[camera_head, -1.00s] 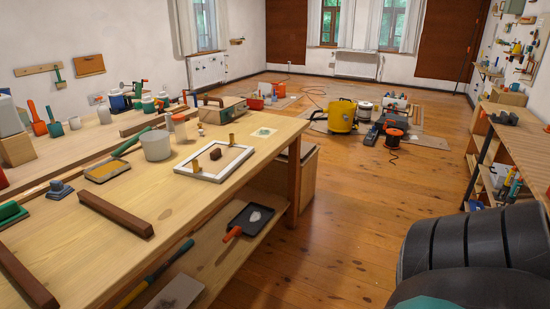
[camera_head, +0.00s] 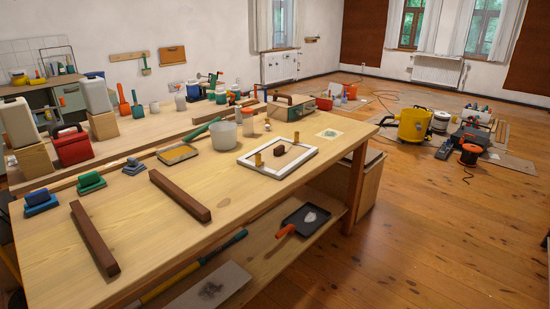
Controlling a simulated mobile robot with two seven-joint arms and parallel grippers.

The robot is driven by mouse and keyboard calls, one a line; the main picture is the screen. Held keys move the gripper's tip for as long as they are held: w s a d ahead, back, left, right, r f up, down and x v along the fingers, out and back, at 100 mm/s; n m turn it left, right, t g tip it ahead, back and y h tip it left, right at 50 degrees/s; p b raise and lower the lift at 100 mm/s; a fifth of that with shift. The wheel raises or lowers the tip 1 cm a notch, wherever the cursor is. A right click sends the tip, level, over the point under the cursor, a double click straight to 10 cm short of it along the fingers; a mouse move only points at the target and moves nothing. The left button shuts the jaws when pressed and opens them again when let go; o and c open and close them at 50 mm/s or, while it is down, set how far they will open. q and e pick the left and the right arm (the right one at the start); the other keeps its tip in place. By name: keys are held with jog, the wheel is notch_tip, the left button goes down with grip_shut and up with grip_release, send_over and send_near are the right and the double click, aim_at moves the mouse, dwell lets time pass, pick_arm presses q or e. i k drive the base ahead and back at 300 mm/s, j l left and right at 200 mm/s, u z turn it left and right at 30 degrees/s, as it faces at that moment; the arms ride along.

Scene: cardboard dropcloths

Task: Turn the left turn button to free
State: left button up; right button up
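A white rectangular frame (camera_head: 248,169) lies flat on the wooden workbench (camera_head: 150,225), near its right end. Two small yellow upright pieces stand on the frame, one at its left side (camera_head: 258,160) and one at its far side (camera_head: 296,138). They look like the turn buttons, but they are too small to tell how each is turned. A small dark brown block (camera_head: 279,150) sits inside the frame. Neither of my grippers is in view.
Two dark brown bars (camera_head: 180,195) lie on the bench left of the frame. A translucent tub (camera_head: 223,135) and a tray (camera_head: 177,153) stand behind it. A lower shelf holds a black tray (camera_head: 306,217). Open floor (camera_head: 440,220) lies right of the bench.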

aim_at(259, 163)
jog(key=u, duration=0.6)
jog(key=i+l+u, duration=0.1)
jog(key=u, duration=0.3)
jog(key=l+u, duration=0.2)
jog(key=u, duration=0.15)
jog(key=i+l+u, duration=0.1)
jog(key=u, duration=0.3)
jog(key=l+u, duration=0.3)
jog(key=l, duration=0.15)
jog(key=l+u, duration=0.25)
jog(key=l, duration=0.25)
jog(key=k+l+u, duration=0.15)
jog(key=l, duration=0.3)
jog(key=l+u, duration=0.15)
jog(key=l, duration=0.3)
jog(key=k+l, duration=0.1)
jog(key=l, duration=0.35)
jog(key=k+l, duration=0.1)
jog(key=l, duration=0.35)
jog(key=k+l, duration=0.1)
jog(key=l, duration=0.35)
